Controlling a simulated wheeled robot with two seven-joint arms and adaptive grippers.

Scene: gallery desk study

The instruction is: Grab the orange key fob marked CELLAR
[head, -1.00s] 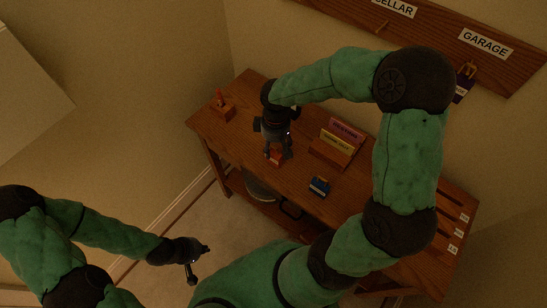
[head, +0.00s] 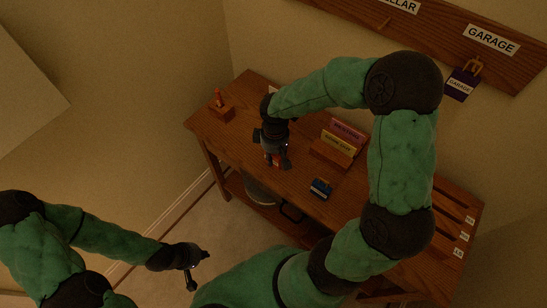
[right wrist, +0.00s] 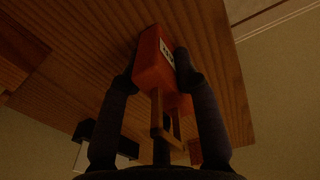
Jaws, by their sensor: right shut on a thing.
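The orange key fob (head: 275,160) is over the desk top, mostly covered by my right gripper (head: 278,161) in the head view. In the right wrist view the fob (right wrist: 153,62) sits between the two dark fingers of the right gripper (right wrist: 158,68), which is shut on it. Its white label is turned partly away and I cannot read it. A brass-coloured loop (right wrist: 157,118) shows at the fob's near end. My left gripper (head: 199,269) is off to the left, away from the desk, with its fingers apart and empty.
A wooden board on the wall bears a partly cut-off CELLAR sign (head: 402,5) and a GARAGE sign (head: 492,39); a dark GARAGE fob (head: 461,84) hangs there. On the desk (head: 240,142) are a card holder (head: 332,152), a small dark-blue block (head: 321,188) and a wooden stand (head: 221,109).

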